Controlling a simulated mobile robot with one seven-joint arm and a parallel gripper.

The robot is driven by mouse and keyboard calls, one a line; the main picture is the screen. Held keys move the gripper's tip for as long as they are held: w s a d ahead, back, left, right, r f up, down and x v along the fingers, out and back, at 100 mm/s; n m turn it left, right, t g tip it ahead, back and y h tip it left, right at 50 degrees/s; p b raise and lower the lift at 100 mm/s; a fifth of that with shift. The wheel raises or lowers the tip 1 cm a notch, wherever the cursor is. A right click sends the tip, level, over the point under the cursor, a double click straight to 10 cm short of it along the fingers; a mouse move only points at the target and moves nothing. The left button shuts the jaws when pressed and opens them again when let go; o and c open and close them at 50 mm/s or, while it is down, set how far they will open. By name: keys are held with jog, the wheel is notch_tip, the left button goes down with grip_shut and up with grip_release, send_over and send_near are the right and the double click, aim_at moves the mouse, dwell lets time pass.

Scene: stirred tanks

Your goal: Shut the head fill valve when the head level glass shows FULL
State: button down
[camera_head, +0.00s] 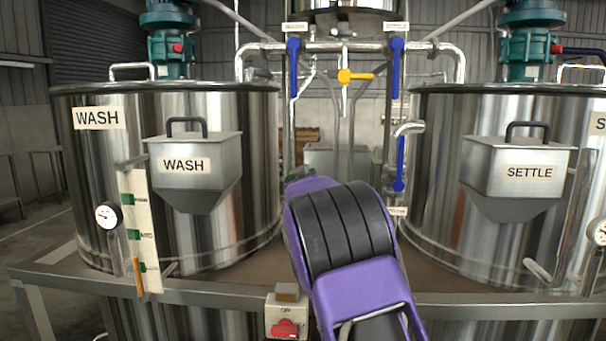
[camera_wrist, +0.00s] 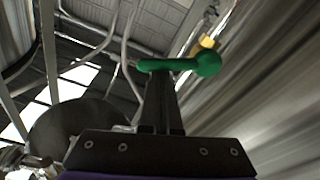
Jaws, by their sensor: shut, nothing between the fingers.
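A green valve handle (camera_wrist: 180,65) lies across the tips of my gripper (camera_wrist: 161,78) in the wrist view. The gripper is shut and empty; I cannot tell whether it touches the handle. In the head view a bit of green (camera_head: 300,173) shows just behind my purple arm, which hides the gripper. The lower part of a steel vessel (camera_head: 350,22) is at the top centre, cut off by the frame. No head level glass or FULL mark is readable. I cannot read a label on the green valve.
The WASH tank (camera_head: 255,150) stands left and the SETTLE tank (camera_head: 440,130) right. Blue handles (camera_head: 293,66) (camera_head: 397,68) (camera_head: 400,164) and a yellow handle (camera_head: 356,76) sit on the pipes between them. A switch box with a red knob (camera_head: 285,328) is at the front rail.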

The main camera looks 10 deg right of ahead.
jog(key=shift+s+d+f+m+h+b, duration=0.1)
jog(key=shift+d+f+m+h+b, duration=0.2)
jog(key=shift+m+b, duration=0.4)
jog(key=shift+w+d+f+m+h+b, duration=0.1)
jog(key=shift+f+m+b, duration=0.3)
jog(key=shift+m, duration=0.5)
jog(key=shift+s+d+f+m+h+b, duration=0.15)
jog(key=shift+f+m+b, duration=0.15)
jog(key=shift+m+b, duration=0.4)
